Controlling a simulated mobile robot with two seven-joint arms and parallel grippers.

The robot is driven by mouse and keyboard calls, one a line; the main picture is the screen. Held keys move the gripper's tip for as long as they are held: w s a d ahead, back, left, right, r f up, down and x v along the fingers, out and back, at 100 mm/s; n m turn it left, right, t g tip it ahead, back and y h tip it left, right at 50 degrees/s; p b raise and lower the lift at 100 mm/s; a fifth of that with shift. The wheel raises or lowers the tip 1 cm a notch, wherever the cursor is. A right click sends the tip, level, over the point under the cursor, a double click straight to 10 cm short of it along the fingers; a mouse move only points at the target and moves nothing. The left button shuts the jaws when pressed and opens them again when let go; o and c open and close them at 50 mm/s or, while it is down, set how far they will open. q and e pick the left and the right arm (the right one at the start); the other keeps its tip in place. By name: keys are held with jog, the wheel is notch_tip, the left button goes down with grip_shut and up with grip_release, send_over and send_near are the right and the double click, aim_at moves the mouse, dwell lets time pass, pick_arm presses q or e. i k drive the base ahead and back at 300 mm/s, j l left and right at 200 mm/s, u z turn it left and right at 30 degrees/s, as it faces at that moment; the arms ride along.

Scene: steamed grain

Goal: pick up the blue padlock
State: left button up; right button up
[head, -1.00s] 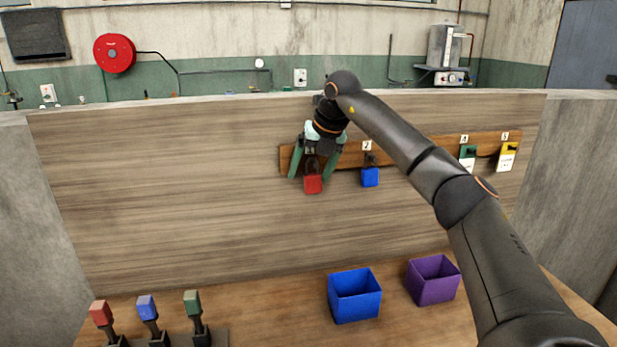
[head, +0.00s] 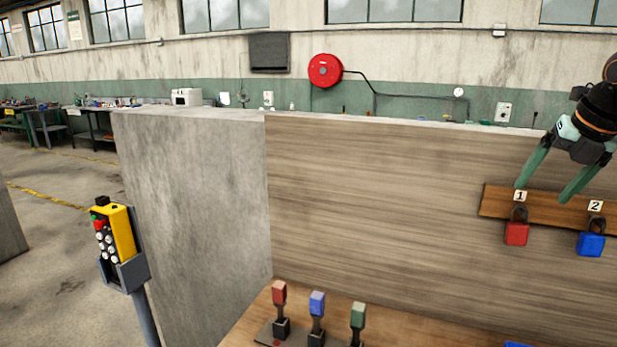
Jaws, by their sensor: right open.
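The blue padlock (head: 591,244) hangs under label 2 on the wooden rail (head: 493,202), near the right edge of the head view. The red padlock (head: 516,233) hangs to its left under label 1. My right gripper (head: 544,193) is open and empty. Its two green fingers point down and left, in front of or above the rail near label 1. It appears above and left of the blue padlock, apart from it. My left gripper is not in view.
Levers with red (head: 279,292), blue (head: 317,303) and green (head: 358,315) handles stand on the bench below. A sliver of a blue box (head: 517,345) shows at the bottom edge. A yellow control box (head: 118,232) stands at left. The panel's middle is clear.

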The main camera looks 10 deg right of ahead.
aim_at(589, 244)
jog(key=k, duration=1)
